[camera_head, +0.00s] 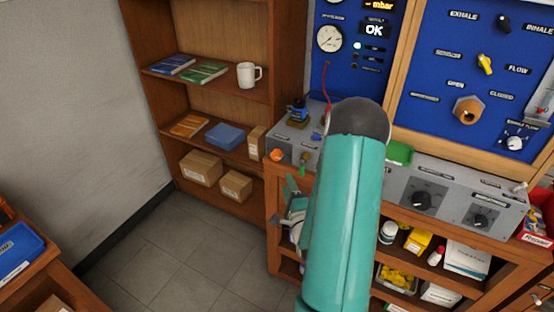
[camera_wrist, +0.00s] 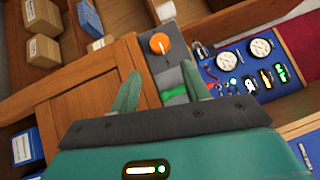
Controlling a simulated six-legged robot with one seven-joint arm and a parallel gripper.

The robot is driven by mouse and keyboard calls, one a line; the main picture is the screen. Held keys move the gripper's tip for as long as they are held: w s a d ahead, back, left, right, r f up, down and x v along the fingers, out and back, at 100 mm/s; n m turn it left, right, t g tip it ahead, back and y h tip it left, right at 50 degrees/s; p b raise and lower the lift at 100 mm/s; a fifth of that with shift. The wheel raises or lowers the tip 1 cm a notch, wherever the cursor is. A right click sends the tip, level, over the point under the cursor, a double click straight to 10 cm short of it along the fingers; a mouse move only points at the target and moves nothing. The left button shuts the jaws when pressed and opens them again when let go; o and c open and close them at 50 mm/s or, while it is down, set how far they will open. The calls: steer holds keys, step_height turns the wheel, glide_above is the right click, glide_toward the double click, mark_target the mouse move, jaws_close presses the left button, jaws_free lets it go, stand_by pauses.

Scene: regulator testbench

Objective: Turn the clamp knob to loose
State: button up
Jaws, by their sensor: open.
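An orange round knob (camera_head: 277,155) sits at the left front corner of the grey bench panel (camera_head: 450,207). It also shows in the wrist view (camera_wrist: 159,43), with a light mark across its face. I cannot read a label that confirms it as the clamp knob. A blue and black device (camera_head: 297,112) stands behind it on the panel. My gripper (camera_wrist: 161,88) is open and empty, its two green fingers apart. The orange knob appears beyond the fingertips, between them in the picture, and is not touched. In the head view my gripper (camera_head: 292,196) is low by the bench's left front, partly hidden by my arm.
Black dial knobs (camera_head: 421,200) and a green block (camera_head: 398,153) are on the panel. A blue wall panel with gauges (camera_head: 330,38) rises behind. Shelves with boxes (camera_head: 201,168) stand at left. The tiled floor (camera_head: 190,245) is clear.

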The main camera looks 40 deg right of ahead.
mark_target(277, 158)
steer(key=x, duration=1.2)
steer(key=shift+w, duration=0.2)
steer(key=c, duration=0.7)
